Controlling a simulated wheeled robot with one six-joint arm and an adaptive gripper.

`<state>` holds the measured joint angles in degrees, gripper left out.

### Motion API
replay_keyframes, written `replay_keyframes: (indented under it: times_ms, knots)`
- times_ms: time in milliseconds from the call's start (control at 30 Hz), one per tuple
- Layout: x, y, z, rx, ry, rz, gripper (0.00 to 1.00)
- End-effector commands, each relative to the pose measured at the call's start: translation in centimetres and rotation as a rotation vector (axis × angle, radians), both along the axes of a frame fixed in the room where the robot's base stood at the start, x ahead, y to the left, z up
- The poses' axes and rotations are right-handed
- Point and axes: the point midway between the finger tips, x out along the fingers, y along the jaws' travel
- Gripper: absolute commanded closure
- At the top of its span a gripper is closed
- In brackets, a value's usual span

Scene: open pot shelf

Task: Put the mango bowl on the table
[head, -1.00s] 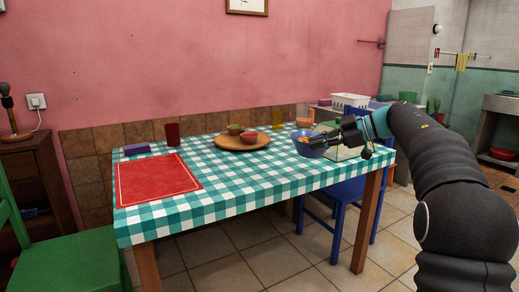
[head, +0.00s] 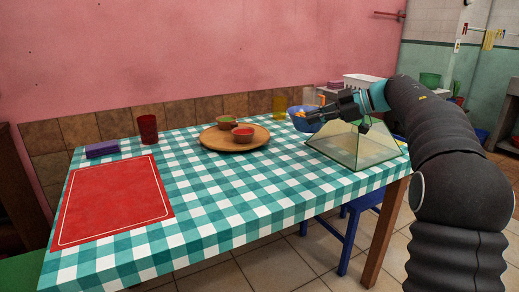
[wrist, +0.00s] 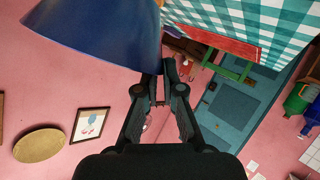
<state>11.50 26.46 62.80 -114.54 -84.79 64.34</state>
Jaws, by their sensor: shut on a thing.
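The mango bowl (head: 302,124) is blue, with orange pieces showing at its rim. My gripper (head: 318,115) is shut on its rim and holds it near the table's back right part, in front of the wall. Whether the bowl is clear of the cloth is hard to tell. In the wrist view the bowl (wrist: 100,28) fills the upper left, tilted in the picture, beside my fingers (wrist: 160,92). The table (head: 230,205) has a teal and white checked cloth.
A clear glass box (head: 350,148) stands at the table's right end, below my gripper. A wooden board (head: 222,149) carries two small bowls. A red mat (head: 112,200), a red cup (head: 147,128) and a yellow glass (head: 279,104) also stand there. The front middle is bare.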

Motion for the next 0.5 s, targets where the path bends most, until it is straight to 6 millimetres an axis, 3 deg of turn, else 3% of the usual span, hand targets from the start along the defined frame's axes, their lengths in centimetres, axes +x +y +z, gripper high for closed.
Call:
replay_keyframes:
  times_ms: [500]
  knots:
    - [-5.6,6.0,-4.6,0.002,0.0,0.003,1.0]
